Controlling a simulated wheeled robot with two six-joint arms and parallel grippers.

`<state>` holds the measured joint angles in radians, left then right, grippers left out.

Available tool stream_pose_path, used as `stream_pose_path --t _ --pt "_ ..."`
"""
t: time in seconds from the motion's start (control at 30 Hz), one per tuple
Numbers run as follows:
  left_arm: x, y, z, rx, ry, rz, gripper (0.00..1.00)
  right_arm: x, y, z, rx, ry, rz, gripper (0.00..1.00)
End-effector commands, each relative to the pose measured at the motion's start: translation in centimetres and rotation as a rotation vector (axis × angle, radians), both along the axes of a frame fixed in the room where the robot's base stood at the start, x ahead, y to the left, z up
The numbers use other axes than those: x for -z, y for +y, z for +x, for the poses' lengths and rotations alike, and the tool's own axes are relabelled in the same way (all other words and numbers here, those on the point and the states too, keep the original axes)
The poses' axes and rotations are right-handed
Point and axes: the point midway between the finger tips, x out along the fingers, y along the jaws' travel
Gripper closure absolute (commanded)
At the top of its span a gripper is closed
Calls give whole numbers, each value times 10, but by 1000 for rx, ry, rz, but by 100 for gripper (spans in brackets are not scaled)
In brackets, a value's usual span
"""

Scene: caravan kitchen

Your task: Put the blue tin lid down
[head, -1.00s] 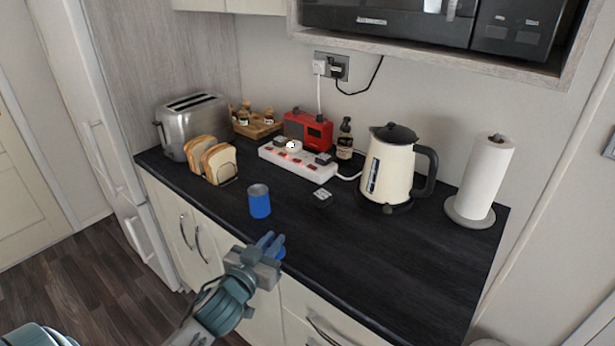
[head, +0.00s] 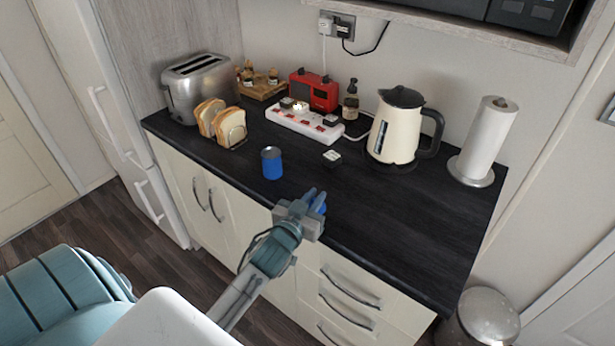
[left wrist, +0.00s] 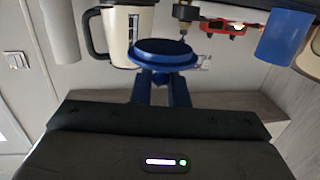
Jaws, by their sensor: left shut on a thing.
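The blue tin lid (left wrist: 165,52) is between the fingertips of my left gripper in the left wrist view. In the head view my left gripper (head: 312,202) is shut on the lid (head: 320,205), which shows only as a bit of blue beside the fingers, over the front edge of the counter. The blue tin (head: 271,164) stands upright and open on the counter, to the left of and beyond the gripper. It also shows at the upper right of the left wrist view (left wrist: 284,38). My right gripper is in neither view.
The black counter (head: 400,225) is clear right of the gripper. A kettle (head: 394,130), paper towel roll (head: 487,140), power strip (head: 303,123), red radio (head: 314,90), bread rack (head: 222,124) and toaster (head: 197,88) stand farther back.

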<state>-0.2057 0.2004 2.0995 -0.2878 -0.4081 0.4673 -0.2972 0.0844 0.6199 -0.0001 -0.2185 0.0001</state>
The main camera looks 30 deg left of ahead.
Motion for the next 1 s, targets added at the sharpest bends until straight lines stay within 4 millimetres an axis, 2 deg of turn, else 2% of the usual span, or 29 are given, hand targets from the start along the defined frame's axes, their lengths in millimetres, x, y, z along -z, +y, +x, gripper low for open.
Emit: stream_pose_path --t 0.1,0.33,0.53,0.6,0.73,1.0 --pt "-2 24 24 -1 1 6 100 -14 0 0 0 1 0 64" --pt "5 52 54 -1 1 1 100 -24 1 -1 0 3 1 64" --pt "6 65 67 -1 0 0 100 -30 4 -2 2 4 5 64" --pt "23 62 64 -2 5 -3 100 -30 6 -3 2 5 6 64" --pt "40 62 65 -1 1 0 100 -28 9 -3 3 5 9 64" --pt "43 62 64 0 -1 -1 100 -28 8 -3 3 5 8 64"
